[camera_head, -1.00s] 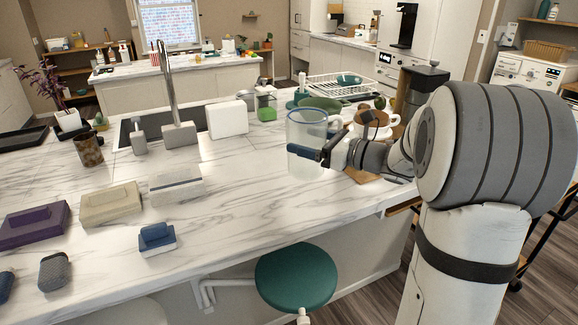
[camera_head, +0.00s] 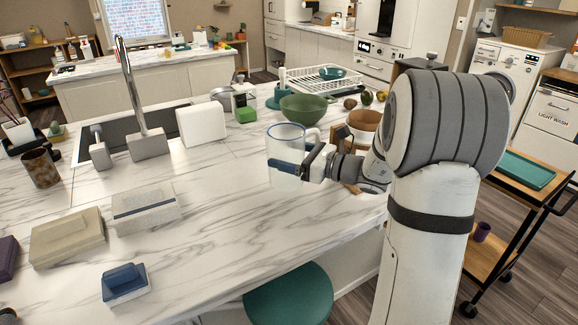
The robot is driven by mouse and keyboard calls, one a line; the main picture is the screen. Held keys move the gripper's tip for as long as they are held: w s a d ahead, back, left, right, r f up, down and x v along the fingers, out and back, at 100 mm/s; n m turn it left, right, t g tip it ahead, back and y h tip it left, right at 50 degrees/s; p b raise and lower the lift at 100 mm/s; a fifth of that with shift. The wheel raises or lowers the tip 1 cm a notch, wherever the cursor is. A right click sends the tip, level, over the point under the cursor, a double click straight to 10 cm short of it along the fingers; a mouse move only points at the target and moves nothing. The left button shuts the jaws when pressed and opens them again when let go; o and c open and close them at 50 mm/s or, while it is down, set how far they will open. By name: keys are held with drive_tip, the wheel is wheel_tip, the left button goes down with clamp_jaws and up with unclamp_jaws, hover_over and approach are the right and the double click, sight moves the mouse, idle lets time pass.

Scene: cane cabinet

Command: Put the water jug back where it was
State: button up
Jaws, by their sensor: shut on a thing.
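The water jug (camera_head: 287,141) is a clear, frosted cylinder with a blue rim and a light handle at its right. It is upright over the right part of the marble counter (camera_head: 215,240). My gripper (camera_head: 300,168) is shut on the jug from the right, by its handle side. I cannot tell whether the jug's base touches the counter. My arm hides part of the counter's right end.
A green bowl (camera_head: 303,108) and a brown pot (camera_head: 363,125) stand close behind the jug. A white dish rack (camera_head: 325,82) is farther back. A sink with a tall faucet (camera_head: 150,142) lies left. The counter's middle is clear. A black-framed cart (camera_head: 528,170) stands right.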

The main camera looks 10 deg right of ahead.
drive_tip(key=shift+s+f, duration=0.1)
drive_tip(key=shift+f, duration=1.35)
drive_tip(key=shift+f, duration=0.15)
drive_tip(key=o, duration=1.1)
